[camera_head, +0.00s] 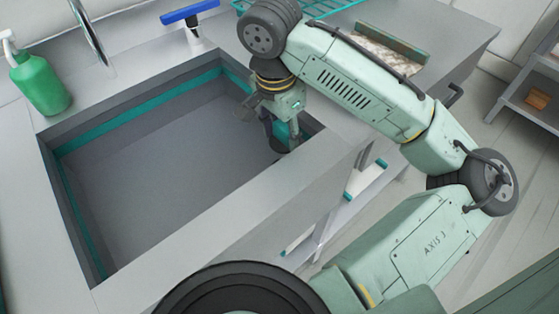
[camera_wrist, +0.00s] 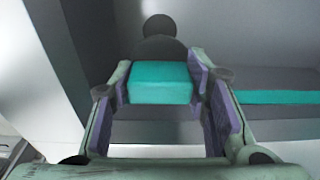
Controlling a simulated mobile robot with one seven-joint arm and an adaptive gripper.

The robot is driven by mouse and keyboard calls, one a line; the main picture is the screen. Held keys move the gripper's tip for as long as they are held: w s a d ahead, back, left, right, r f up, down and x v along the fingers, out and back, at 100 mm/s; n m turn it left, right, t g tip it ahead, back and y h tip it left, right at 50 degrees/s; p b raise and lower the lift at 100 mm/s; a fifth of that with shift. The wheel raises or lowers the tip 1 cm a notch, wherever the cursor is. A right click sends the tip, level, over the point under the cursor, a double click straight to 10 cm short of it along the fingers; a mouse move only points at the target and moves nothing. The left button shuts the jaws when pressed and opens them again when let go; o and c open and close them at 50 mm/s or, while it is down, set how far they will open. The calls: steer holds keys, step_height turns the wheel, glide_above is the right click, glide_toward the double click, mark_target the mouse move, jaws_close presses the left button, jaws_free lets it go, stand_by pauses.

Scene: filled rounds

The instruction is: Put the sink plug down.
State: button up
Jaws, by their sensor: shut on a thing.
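My gripper (camera_head: 285,140) reaches down inside the right end of the sink (camera_head: 175,175), near its right wall. In the wrist view, the purple-padded fingers of my gripper (camera_wrist: 163,92) are shut on a teal block, which looks like the grip of the sink plug (camera_wrist: 160,84). A dark rounded part shows just beyond the teal block. A smaller dark round shape lies past that; I cannot tell whether it is part of the plug or a drain. In the head view, the plug is hard to make out behind the fingers.
A green soap bottle (camera_head: 40,83) stands on the counter left of the sink, near the tap (camera_head: 88,30). A blue squeegee (camera_head: 190,14) is behind the sink. A teal wire rack (camera_head: 315,8) and a shallow tray (camera_head: 385,50) are at the back right. The sink floor is mostly clear.

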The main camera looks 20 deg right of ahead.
mark_target(278, 145)
step_height(278, 145, down, 9)
steer(key=shift+r, duration=0.2)
stand_by(0.3)
steer(key=shift+f, duration=0.2)
steer(key=o, duration=1.3)
steer(key=shift+r, duration=0.1)
steer(key=r, duration=0.4)
steer(key=a+r, duration=0.1)
steer(key=r, duration=0.7)
steer(key=shift+s+a, duration=0.15)
steer(key=shift+s, duration=0.15)
